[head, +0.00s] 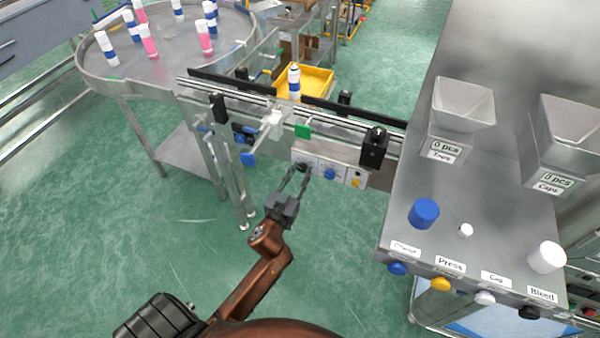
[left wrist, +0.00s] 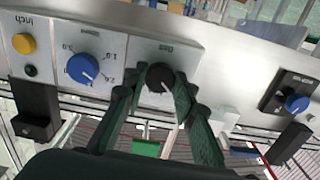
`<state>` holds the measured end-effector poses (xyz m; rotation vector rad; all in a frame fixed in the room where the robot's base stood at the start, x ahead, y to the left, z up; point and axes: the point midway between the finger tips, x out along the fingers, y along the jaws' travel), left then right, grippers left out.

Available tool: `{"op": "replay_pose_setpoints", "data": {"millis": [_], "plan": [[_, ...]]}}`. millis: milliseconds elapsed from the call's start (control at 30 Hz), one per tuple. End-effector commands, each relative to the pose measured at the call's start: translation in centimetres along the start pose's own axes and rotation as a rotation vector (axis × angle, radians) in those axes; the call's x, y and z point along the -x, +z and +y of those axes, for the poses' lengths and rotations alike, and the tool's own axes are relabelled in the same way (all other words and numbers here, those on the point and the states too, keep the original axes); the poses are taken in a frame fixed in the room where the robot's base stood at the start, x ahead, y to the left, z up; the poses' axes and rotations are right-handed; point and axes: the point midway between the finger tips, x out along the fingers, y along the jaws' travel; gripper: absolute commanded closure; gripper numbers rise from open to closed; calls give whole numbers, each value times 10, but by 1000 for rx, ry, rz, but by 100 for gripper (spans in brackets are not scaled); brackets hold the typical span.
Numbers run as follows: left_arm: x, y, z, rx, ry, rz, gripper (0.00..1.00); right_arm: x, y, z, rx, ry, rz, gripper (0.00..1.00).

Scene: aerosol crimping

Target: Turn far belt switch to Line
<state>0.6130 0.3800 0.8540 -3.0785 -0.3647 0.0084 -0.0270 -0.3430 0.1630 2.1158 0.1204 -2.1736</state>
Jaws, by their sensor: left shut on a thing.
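The belt control box (head: 335,171) is mounted on the near side of the conveyor. In the left wrist view its panel (left wrist: 124,47) carries a black rotary switch (left wrist: 160,78), a blue dial (left wrist: 84,68) and a yellow button (left wrist: 24,43). My left gripper (head: 302,170) reaches the left end of the box; in the left wrist view the left gripper (left wrist: 160,88) has its fingers on either side of the black switch, shut on it. The label above the switch is too small and turned to read surely. My right gripper is not in view.
A round table (head: 180,75) with several cans stands at the far left. A can (head: 294,82) stands on the conveyor near a yellow bin (head: 318,80). A steel bench (head: 480,215) with hoppers and knobs is at the right. A blue knob (head: 248,159) sticks out left of the box.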

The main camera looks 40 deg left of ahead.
Motion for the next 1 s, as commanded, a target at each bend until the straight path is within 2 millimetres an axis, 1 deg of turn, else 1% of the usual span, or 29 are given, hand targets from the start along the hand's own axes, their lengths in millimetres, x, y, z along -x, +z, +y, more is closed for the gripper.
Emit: {"op": "replay_pose_setpoints", "data": {"millis": [267,600,800,1000], "plan": [[0,-2,0,-131,0,0,99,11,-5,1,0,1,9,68],[0,-2,0,-427,0,0,99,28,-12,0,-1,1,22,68],[0,-2,0,-596,0,1,99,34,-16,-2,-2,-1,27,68],[0,-1,0,-727,0,1,99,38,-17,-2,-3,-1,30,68]]}}
